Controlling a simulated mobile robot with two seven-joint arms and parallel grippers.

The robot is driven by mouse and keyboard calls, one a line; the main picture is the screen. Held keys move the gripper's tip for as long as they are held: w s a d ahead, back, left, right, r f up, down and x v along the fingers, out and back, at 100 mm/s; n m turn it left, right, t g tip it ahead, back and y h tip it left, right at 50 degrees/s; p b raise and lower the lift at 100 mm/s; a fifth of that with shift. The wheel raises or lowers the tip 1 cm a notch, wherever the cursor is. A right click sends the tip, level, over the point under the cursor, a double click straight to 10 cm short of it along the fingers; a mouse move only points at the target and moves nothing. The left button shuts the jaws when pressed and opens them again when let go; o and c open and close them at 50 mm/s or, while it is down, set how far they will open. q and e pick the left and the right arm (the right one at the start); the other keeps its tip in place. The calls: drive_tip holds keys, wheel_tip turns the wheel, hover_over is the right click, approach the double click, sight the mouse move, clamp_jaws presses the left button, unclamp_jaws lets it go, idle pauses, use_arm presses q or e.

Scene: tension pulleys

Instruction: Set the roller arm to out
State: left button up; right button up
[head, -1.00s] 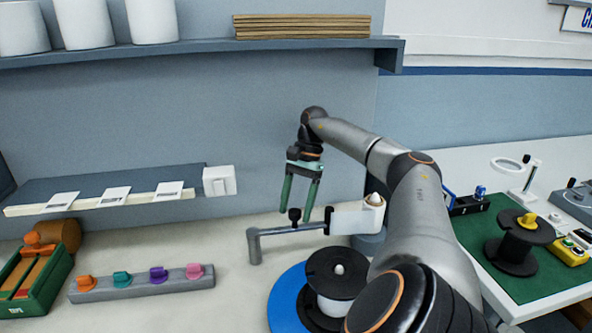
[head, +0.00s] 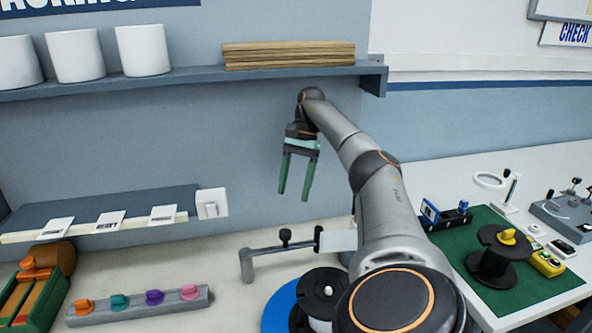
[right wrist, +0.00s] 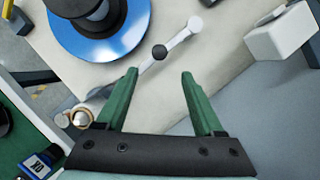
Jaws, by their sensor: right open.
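The roller arm (head: 270,248) is a grey bar with a black knob (head: 285,235) on top and a downturned grey roller end at its left. Its right end meets a white block (head: 338,241), partly hidden behind my right arm. My right gripper (head: 293,196) is open and empty, pointing down above the arm and apart from it. In the right wrist view the roller arm (right wrist: 178,39) and its round black knob (right wrist: 159,52) lie beyond the open green fingers (right wrist: 158,75). My left gripper is not in view.
A spool on a blue disc (head: 280,308) stands in front of the roller arm, partly behind my right arm. A wall shelf (head: 200,80) is above. A grey rail with coloured pegs (head: 140,306) lies at left. A green mat (head: 515,270) with another spool is at right.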

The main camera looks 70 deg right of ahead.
drive_tip(key=shift+p+v, duration=0.3)
drive_tip(key=shift+v, duration=0.5)
idle(0.4)
